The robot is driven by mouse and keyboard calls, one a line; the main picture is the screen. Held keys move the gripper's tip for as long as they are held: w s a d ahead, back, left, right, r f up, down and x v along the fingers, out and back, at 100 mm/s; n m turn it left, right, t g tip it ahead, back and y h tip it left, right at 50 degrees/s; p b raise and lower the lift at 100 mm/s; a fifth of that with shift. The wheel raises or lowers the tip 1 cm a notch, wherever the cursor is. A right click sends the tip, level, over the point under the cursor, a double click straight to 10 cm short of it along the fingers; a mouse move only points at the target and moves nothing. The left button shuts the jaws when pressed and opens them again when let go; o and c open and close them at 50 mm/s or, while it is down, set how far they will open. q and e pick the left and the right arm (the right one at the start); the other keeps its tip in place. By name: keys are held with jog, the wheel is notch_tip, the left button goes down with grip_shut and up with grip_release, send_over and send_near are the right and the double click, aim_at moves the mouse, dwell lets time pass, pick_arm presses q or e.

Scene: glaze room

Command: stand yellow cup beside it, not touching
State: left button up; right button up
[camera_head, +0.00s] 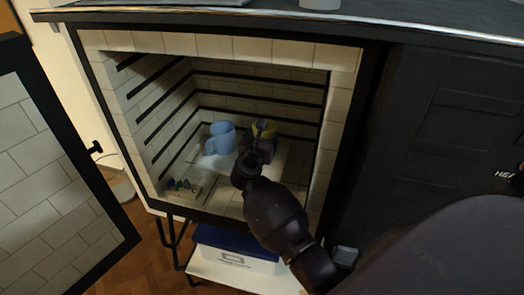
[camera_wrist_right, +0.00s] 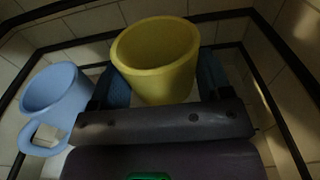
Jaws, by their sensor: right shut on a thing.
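The yellow cup (camera_head: 265,126) is inside the open kiln, toward the back and right of the blue mug (camera_head: 221,138). My right gripper (camera_head: 262,143) reaches in from the front and hides much of the cup. In the right wrist view its fingers (camera_wrist_right: 162,82) are shut on the yellow cup (camera_wrist_right: 155,62), one on each side. The cup looks upright; I cannot tell whether its base touches the shelf. The blue mug (camera_wrist_right: 55,92) stands to the left, its handle toward the front. A gap shows between mug and cup, with the left finger near the mug. My left gripper is not in view.
The pale kiln shelf (camera_head: 293,168) has bare room at the right. Small items (camera_head: 184,185) lie at the kiln's front left. Tiled walls with dark ribs close in the sides. The kiln door (camera_head: 45,170) stands open at left. A blue-and-white box (camera_head: 232,250) sits below.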

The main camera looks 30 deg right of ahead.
jog(key=shift+f+b, duration=0.4)
jog(key=shift+f, duration=2)
